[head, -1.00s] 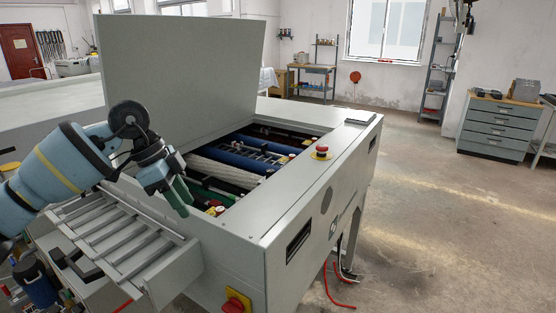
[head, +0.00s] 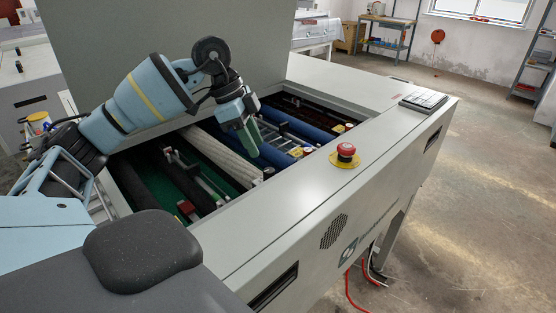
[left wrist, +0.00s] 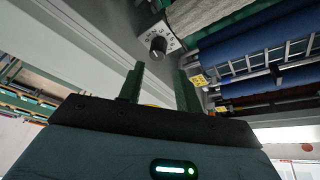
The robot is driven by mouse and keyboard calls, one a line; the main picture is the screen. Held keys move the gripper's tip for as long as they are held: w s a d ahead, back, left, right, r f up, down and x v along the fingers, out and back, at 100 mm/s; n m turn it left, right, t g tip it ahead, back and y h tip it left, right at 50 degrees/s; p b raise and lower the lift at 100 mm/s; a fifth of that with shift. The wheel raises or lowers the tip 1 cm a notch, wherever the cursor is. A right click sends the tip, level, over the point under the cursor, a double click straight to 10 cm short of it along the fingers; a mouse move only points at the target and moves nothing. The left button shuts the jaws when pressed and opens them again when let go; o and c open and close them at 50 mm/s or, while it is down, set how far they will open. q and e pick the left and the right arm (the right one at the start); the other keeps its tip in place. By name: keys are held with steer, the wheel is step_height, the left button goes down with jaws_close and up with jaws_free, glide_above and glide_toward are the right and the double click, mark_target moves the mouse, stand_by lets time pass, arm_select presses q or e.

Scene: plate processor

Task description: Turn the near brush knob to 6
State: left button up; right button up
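The open bay of the plate processor (head: 352,190) holds several rollers. My left gripper (head: 252,150) hangs over the bay, beside the pale brush roller (head: 222,153), its green fingers pointing down. In the left wrist view the two green fingers (left wrist: 160,86) stand apart with nothing between them. A dark round knob (left wrist: 158,46) with a white scale plate (left wrist: 160,28) lies ahead of the fingertips, apart from them. I cannot read its setting. A small dark knob-like part (head: 268,171) shows near the bay's front wall in the head view. My right gripper is not in view.
A red emergency stop (head: 346,151) on a yellow base stands on the front rim. The raised lid (head: 170,35) stands behind my left arm. A blue roller (head: 275,156) and a keypad (head: 424,100) lie to the right.

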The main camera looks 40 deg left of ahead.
mark_target(267, 170)
arm_select(q)
steer(key=x, duration=0.7)
steer(key=shift+s+d+f, duration=0.1)
steer(key=shift+d+f, duration=0.05)
steer(key=shift+f, duration=0.2)
steer(key=c, duration=0.7)
